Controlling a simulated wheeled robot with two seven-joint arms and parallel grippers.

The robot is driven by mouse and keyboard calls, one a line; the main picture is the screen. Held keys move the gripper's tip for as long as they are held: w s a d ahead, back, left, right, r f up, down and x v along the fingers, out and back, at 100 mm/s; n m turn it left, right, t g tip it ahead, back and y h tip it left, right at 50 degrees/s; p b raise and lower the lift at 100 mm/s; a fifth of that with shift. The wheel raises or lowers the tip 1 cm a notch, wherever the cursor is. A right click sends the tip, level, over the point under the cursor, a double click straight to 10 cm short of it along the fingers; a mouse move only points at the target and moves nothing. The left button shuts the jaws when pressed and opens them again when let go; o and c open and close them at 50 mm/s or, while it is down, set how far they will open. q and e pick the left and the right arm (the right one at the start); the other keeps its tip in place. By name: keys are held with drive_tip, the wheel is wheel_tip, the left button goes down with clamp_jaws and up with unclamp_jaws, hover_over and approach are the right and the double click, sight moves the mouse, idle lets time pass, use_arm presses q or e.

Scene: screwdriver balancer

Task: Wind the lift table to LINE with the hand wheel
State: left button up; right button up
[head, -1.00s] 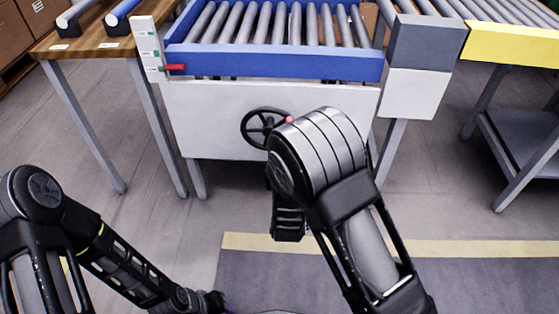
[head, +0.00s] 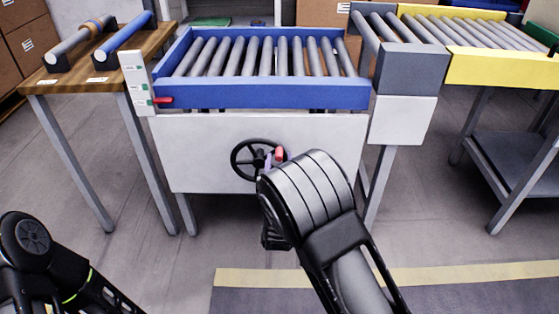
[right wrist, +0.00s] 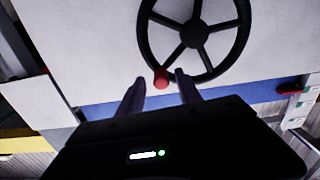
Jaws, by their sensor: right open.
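The lift table (head: 265,95) is a blue frame with grey rollers above a white front panel. A black hand wheel (head: 236,160) with a red knob (head: 280,154) is on that panel. In the right wrist view the wheel (right wrist: 195,33) is upside down and its red knob (right wrist: 161,79) shows between my fingertips. My right gripper (head: 269,161) is open at the knob; I cannot tell whether it touches. A white scale plate (head: 134,75) with green-marked labels stands at the table's left corner. A red pointer (head: 163,100) is beside its lowest label. My left gripper is out of view.
A wooden bench (head: 80,70) with loose rollers stands at the left. A grey block (head: 412,68) and a yellow-sided roller conveyor (head: 500,68) are at the right. The floor before the panel is clear on the left.

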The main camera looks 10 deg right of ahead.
drive_tip(key=shift+x, duration=0.8)
drive_tip(key=c, duration=0.9)
drive_tip(key=shift+s, duration=0.1)
clamp_jaws()
drive_tip(key=shift+d, duration=0.2)
